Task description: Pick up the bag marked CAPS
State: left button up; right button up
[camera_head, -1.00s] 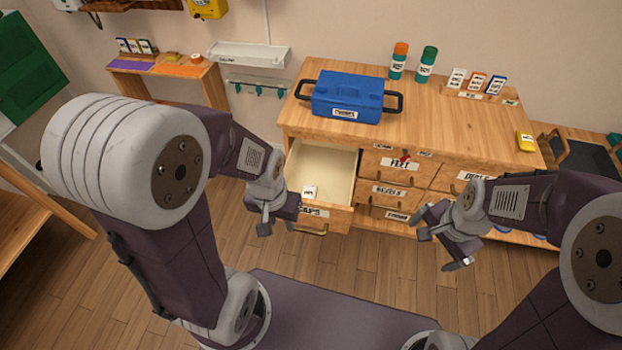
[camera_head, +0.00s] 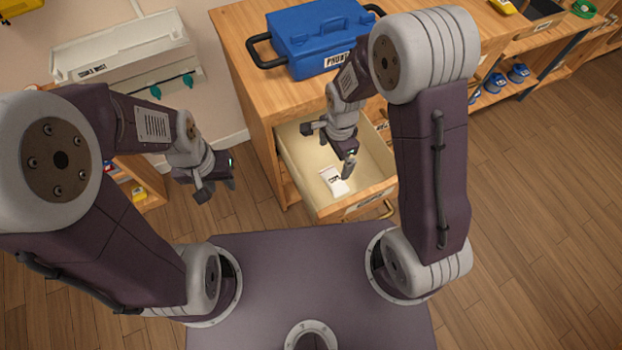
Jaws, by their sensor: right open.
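A small white bag (camera_head: 334,182) with dark print too small to read lies in the open drawer (camera_head: 306,180) of the wooden cabinet, near the drawer's front. My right gripper (camera_head: 346,167) points down into the drawer. It is open, with a fingertip at or just above the bag's upper right edge in the picture; I cannot tell whether it touches. The bag is not held. My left gripper (camera_head: 217,188) is to the left of the drawer, in free air, with its fingers apart and nothing between them.
A blue toolbox (camera_head: 320,38) with black handles stands on the cabinet top (camera_head: 234,40), behind my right arm. A white wall tray (camera_head: 125,45) with teal hooks is at the left. Open floor (camera_head: 540,180) lies to the right.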

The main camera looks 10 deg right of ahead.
aim_at(336, 178)
jog(key=f, duration=0.1)
jog(key=s+f, duration=0.1)
jog(key=f+b, duration=0.1)
jog(key=shift+s+d, duration=0.25)
jog(key=shift+d, duration=0.2)
jog(key=shift+w+a+f, duration=0.1)
jog(key=shift+a+f, duration=0.15)
jog(key=shift+a, duration=0.05)
notch_tip(336, 178, down, 4)
jog(key=shift+d+r+b, duration=0.15)
jog(key=shift+r+b, duration=0.1)
jog(key=shift+b, duration=0.75)
jog(key=f, duration=0.1)
jog(key=f+b, duration=0.1)
jog(key=f, duration=0.1)
jog(key=f+b, duration=0.1)
jog(key=f, duration=0.1)
jog(key=shift+d+f, duration=0.15)
jog(key=shift+d, duration=0.2)
jog(key=shift+c, duration=0.7)
pick_arm(q)
jog(key=f, duration=0.2)
jog(key=d+f, duration=0.1)
jog(key=f, duration=0.2)
jog(key=shift+s+d+f, duration=0.15)
jog(key=shift+s+f, duration=0.1)
jog(key=shift+f, duration=0.15)
pick_arm(e)
jog(key=c, duration=1)
